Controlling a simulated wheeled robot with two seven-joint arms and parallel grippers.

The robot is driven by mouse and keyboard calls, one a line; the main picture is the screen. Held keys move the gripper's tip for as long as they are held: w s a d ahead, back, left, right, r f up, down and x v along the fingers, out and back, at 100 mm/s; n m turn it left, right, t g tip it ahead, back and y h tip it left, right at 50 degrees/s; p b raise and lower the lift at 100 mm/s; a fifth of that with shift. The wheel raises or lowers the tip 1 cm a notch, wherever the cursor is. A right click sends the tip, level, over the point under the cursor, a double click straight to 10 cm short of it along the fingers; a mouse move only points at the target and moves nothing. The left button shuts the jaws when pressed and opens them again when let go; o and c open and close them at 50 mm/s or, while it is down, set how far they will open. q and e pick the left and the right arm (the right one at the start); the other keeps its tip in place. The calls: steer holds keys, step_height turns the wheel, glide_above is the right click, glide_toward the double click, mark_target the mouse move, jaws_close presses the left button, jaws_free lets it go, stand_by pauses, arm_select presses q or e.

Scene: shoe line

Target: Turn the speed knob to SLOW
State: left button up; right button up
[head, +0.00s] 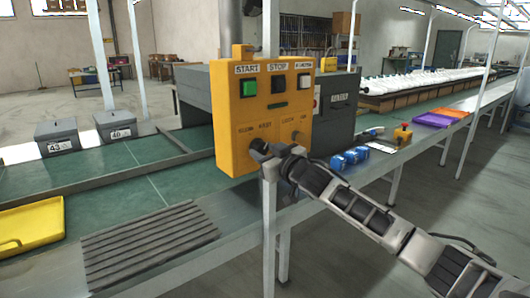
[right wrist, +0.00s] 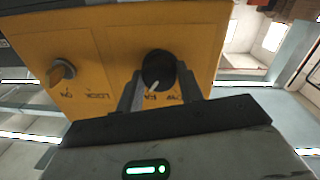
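The speed knob (right wrist: 158,70) is a round black knob on the yellow control box (head: 226,118). In the right wrist view, which shows the box upside down, its white pointer is turned toward the FAST lettering. My right gripper (right wrist: 160,80) is at the knob, one finger along each side, and the fingers look closed against it. In the head view the right gripper (head: 262,150) covers the knob below the SLOW and FAST labels. My left gripper is not in view.
A key switch (right wrist: 61,72) marked LOCK and ON sits beside the knob. Above are a green START button (head: 249,88) and a black STOP button (head: 279,84). A conveyor (head: 130,165) runs behind the box. Blue items (head: 345,160) lie to the right.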

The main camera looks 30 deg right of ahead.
steer(key=shift+c, duration=1)
steer(key=shift+n, duration=0.3)
steer(key=n+p, duration=0.1)
steer(key=n, duration=0.5)
steer(key=shift+p, duration=0.35)
steer(key=n, duration=0.4)
steer(key=shift+d+t+y, duration=0.1)
steer(key=shift+t+y, duration=0.2)
steer(key=shift+f+n+p, duration=0.1)
steer(key=shift+n+p, duration=0.2)
steer(key=shift+n, duration=1.6)
steer(key=o, duration=1)
